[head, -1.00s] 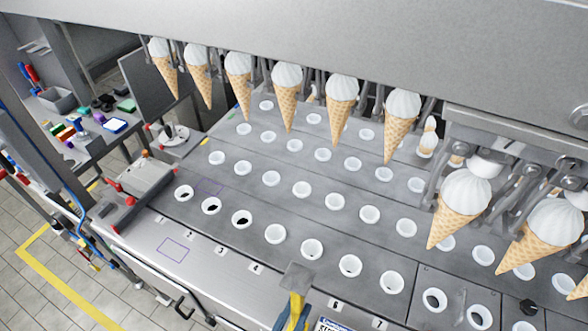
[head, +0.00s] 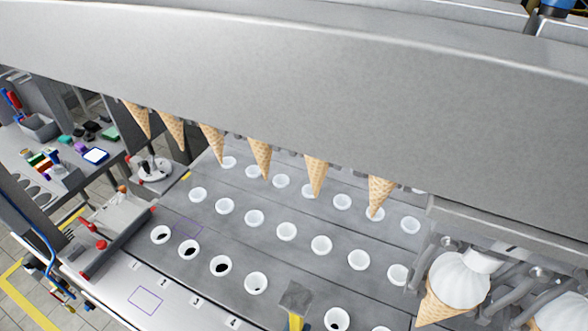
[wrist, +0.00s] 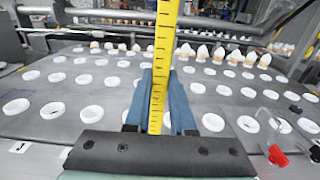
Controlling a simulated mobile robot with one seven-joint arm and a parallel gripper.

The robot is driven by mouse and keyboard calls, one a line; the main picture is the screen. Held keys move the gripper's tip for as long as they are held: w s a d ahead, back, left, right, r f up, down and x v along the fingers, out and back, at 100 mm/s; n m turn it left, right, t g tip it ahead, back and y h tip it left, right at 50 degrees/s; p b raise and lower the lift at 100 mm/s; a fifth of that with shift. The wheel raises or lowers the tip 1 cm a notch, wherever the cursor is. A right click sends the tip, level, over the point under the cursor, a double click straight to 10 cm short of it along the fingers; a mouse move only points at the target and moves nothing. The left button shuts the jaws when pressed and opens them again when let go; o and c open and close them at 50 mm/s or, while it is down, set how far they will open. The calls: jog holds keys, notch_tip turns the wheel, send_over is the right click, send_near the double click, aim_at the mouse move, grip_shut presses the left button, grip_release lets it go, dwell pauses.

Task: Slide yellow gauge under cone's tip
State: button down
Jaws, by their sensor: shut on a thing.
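My gripper's blue fingers (wrist: 160,100) are shut on the yellow gauge (wrist: 163,50), a ruled strip with black marks that points away from me in the wrist view. In the head view, only a short yellow piece and the gauge's flat grey end (head: 294,297) show at the bottom edge. That end covers one cup place in the front row. Waffle cones hang point down in a row, among them one at the right (head: 381,192) and one in the middle (head: 316,176). The gauge's end is apart from these tips in the picture. The big beam hides the cones' tops.
A wide grey beam (head: 300,75) crosses above the table. White cups (head: 256,284) sit in rows in the grey plate (head: 150,262). A large iced cone (head: 455,285) hangs near at right. Red-knobbed fixtures (head: 101,245) stand at left.

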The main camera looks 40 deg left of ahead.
jog(key=f+b+x, duration=0.2)
jog(key=b+x, duration=0.3)
jog(key=x, duration=1.5)
jog(key=shift+f+b, duration=0.3)
jog(key=shift+f, duration=0.1)
jog(key=shift+w, duration=0.1)
dwell(0.4)
jog(key=shift+w+d+b, duration=0.2)
jog(key=shift+d+b, duration=0.1)
jog(key=shift+d, duration=0.45)
jog(key=shift+w+d+b, duration=0.25)
jog(key=shift+d+b, duration=0.05)
jog(key=shift+d, duration=0.45)
jog(key=shift+w+d, duration=0.1)
jog(key=shift+d, duration=0.25)
jog(key=shift+w+d+b, duration=0.2)
jog(key=shift+d+b, duration=0.2)
jog(key=shift+d, duration=0.4)
